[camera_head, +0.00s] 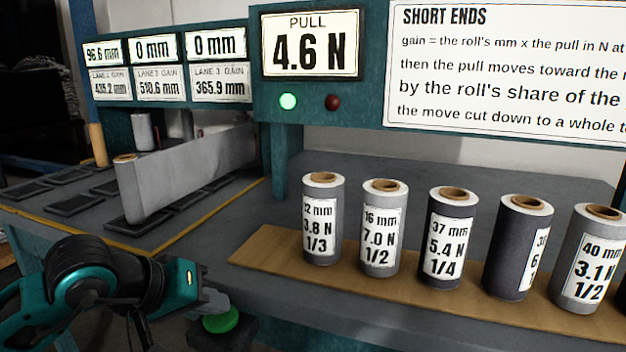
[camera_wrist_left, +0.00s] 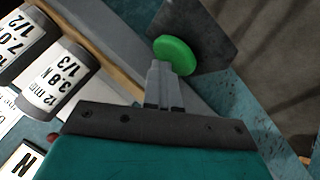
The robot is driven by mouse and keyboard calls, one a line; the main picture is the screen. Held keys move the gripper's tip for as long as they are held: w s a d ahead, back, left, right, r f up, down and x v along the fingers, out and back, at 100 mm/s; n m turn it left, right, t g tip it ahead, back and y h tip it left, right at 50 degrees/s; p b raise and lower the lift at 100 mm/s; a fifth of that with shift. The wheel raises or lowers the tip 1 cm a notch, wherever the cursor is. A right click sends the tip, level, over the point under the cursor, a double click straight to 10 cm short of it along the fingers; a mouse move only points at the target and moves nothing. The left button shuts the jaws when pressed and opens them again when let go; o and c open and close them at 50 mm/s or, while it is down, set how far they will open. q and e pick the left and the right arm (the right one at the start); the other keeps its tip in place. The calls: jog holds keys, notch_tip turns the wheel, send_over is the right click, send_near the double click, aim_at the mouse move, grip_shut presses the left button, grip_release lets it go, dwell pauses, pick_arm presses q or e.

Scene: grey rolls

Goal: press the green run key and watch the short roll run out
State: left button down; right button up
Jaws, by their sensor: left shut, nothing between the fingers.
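The green run key (camera_head: 220,319) is a round green button on a dark box at the table's front edge. It also shows in the left wrist view (camera_wrist_left: 178,53). My left gripper (camera_head: 217,301) is shut and empty, its fingertips right at the key; in the left wrist view the fingertips (camera_wrist_left: 158,72) overlap the key's edge. I cannot tell whether they touch it or how far it is pressed. A grey web (camera_head: 190,165) stretches across the lanes at the left from a nearly bare core (camera_head: 125,160). My right gripper is not in view.
Several labelled grey rolls (camera_head: 323,215) stand on a wooden board (camera_head: 270,252) at the right. The panel shows a pull of 4.6 N (camera_head: 310,45), a lit green lamp (camera_head: 288,101) and a dark red lamp (camera_head: 333,102). Lane displays (camera_head: 153,48) read 96.6, 0 and 0 mm.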

aim_at(213, 319)
pick_arm(q)
notch_tip(213, 319, up, 5)
jog(key=p, duration=0.3)
jog(key=shift+a+f, duration=0.1)
jog(key=shift+a, duration=0.05)
jog(key=shift+s, duration=0.1)
